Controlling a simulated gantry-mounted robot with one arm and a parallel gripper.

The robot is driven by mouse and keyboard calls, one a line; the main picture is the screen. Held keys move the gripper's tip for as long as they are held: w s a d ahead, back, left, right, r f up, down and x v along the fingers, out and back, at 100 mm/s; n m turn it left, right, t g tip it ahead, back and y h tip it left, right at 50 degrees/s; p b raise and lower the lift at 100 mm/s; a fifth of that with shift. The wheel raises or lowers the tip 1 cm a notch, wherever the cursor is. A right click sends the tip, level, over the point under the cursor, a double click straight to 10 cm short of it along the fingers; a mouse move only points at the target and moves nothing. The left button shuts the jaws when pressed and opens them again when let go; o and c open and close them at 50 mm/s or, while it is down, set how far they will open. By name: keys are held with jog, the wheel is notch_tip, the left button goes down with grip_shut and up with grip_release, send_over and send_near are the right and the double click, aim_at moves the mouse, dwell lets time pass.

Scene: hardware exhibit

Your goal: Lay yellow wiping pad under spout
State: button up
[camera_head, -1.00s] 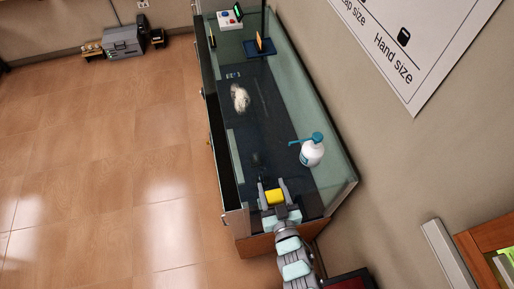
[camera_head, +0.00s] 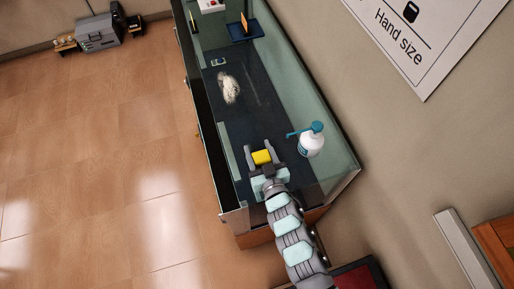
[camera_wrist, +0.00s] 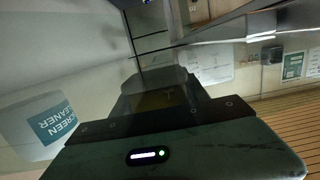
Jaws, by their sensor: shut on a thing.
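The yellow wiping pad (camera_head: 262,157) sits between the fingers of my gripper (camera_head: 262,154), held inside the glass-walled case. The white pump bottle (camera_head: 311,144) with a teal pump head stands to the right of my gripper. Its teal spout (camera_head: 294,133) points left, and its tip is a little up and right of the pad in the head view. I cannot tell how high the pad is above the case floor. In the wrist view the bottle (camera_wrist: 45,125) shows at the left, with part of a "screen cleaner" label. The pad is dark and hard to make out there.
The case's dark floor (camera_head: 245,115) is clear around the gripper's front. A pale mottled lump (camera_head: 229,88) lies farther up. A blue stand with an orange piece (camera_head: 244,27) is near the far end. Glass walls (camera_head: 290,75) bound both sides.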

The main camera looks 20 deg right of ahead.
jog(key=shift+f, duration=0.1)
jog(key=o, duration=1.3)
jog(key=shift+o, duration=0.2)
jog(key=shift+s+r, duration=0.2)
jog(key=s, duration=0.3)
jog(key=s+r, duration=0.1)
jog(key=s, duration=0.3)
jog(key=s+a, duration=0.1)
jog(key=s, duration=0.3)
jog(key=shift+s+r, duration=0.25)
jog(key=shift+r, duration=0.05)
